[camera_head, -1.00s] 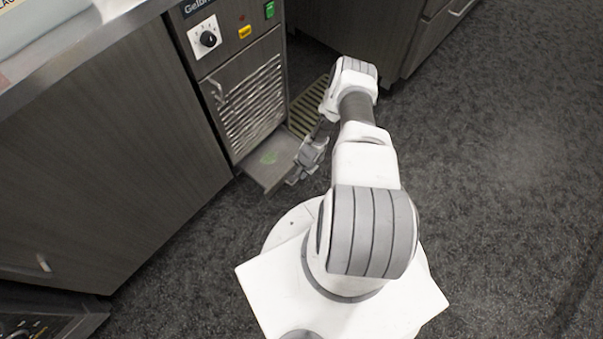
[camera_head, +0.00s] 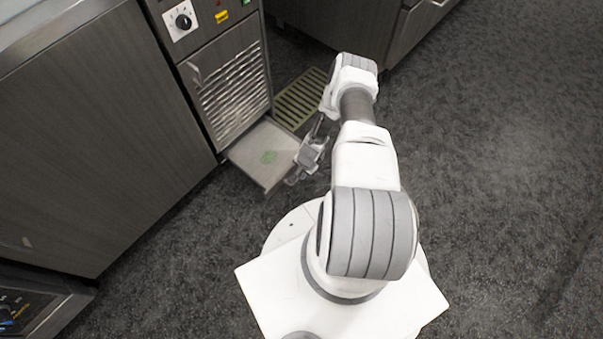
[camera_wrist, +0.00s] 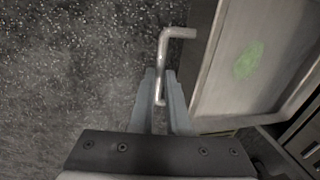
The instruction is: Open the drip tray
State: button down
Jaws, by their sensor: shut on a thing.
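The drip tray (camera_head: 262,151) is a flat metal tray with a green mark, pulled out from the bottom of the machine (camera_head: 222,90). In the wrist view the tray (camera_wrist: 223,77) is at the right, with its bar handle (camera_wrist: 163,60) along its front edge. My gripper (camera_wrist: 163,88) is shut on the handle, with one finger on each side of it. In the head view my gripper (camera_head: 305,167) is at the tray's front edge, and the grip itself is too small to make out.
A green floor grate (camera_head: 299,98) lies just beyond the tray. Cabinets stand at the left (camera_head: 90,130) and the back (camera_head: 335,30). An appliance with a dark panel (camera_head: 35,305) is at the lower left. The speckled floor (camera_head: 500,160) at the right is clear.

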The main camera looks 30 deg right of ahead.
jog(key=shift+s, duration=0.25)
jog(key=c, duration=0.9)
grip_release()
jog(key=s+r+p, duration=0.1)
jog(key=r+p, duration=0.1)
jog(key=r, duration=0.3)
jog(key=s+d+r+p, duration=0.1)
jog(key=r+p, duration=0.1)
jog(key=r, duration=0.4)
jog(key=s+r+p, duration=0.1)
jog(key=r+p, duration=0.1)
jog(key=r, duration=0.4)
jog(key=shift+d+p, duration=0.15)
jog(key=shift+p, duration=0.25)
